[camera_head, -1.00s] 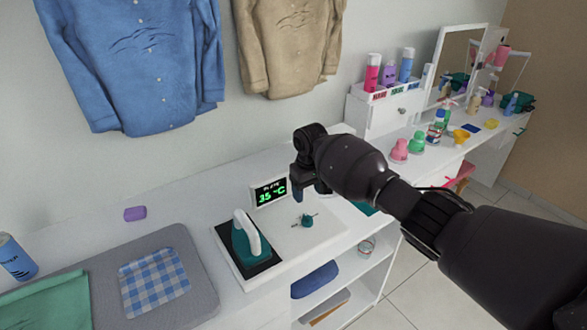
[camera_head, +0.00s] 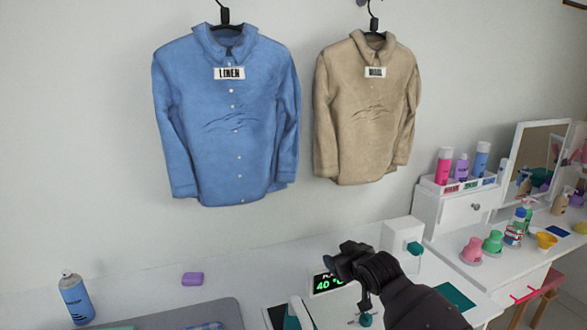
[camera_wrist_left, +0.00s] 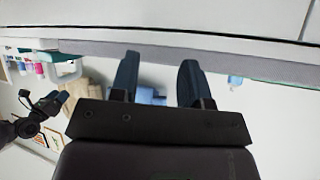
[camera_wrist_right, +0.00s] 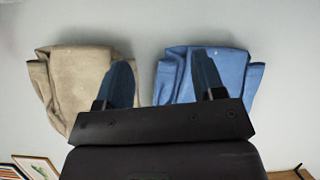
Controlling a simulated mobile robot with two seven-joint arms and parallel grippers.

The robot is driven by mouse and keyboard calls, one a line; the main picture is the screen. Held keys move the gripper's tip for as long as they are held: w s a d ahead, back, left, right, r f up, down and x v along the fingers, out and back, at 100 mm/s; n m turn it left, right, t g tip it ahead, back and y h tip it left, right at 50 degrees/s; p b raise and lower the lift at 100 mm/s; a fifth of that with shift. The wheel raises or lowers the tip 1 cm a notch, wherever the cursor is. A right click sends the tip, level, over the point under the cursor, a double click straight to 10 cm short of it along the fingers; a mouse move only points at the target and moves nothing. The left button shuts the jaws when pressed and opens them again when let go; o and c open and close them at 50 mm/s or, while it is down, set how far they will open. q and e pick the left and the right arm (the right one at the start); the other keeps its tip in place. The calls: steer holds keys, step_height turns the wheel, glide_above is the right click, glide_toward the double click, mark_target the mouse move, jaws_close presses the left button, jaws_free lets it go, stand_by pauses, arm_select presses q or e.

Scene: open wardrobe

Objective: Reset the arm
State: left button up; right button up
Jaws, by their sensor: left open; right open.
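My right arm (camera_head: 420,305) comes in from the lower right in the head view. Its gripper (camera_head: 352,262) hangs in front of the temperature display (camera_head: 328,284), which reads 40 °C and is partly covered. In the right wrist view the right gripper (camera_wrist_right: 164,75) is open and empty, its fingers apart, with the hung shirts beyond. My left gripper is outside the head view. In the left wrist view the left gripper (camera_wrist_left: 157,78) is open and empty, its fingers apart near a pale edge. My other arm (camera_wrist_left: 35,115) shows at the left there.
A blue shirt (camera_head: 232,120) labelled LINEN and a beige shirt (camera_head: 365,110) hang on the wall. A spray can (camera_head: 75,298) and a purple block (camera_head: 192,279) stand on the counter. The iron (camera_head: 300,315) is cut off below. Bottles and cups crowd the vanity at right.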

steer(key=s+d+f+m+h, duration=0.1)
steer(key=s+d+f, duration=0.4)
steer(key=s, duration=0.8)
steer(key=s+d+f+m+h, duration=0.2)
steer(key=s+d+f, duration=0.3)
steer(key=s+f, duration=0.4)
steer(key=s+d+f+m+h, duration=0.1)
steer(key=s+d+f, duration=0.4)
steer(key=s, duration=1.3)
step_height(320, 180, down, 3)
steer(key=shift+d+r+m+g+h, duration=0.2)
steer(key=shift+d+m+g+h, duration=0.1)
steer(key=shift+m, duration=0.4)
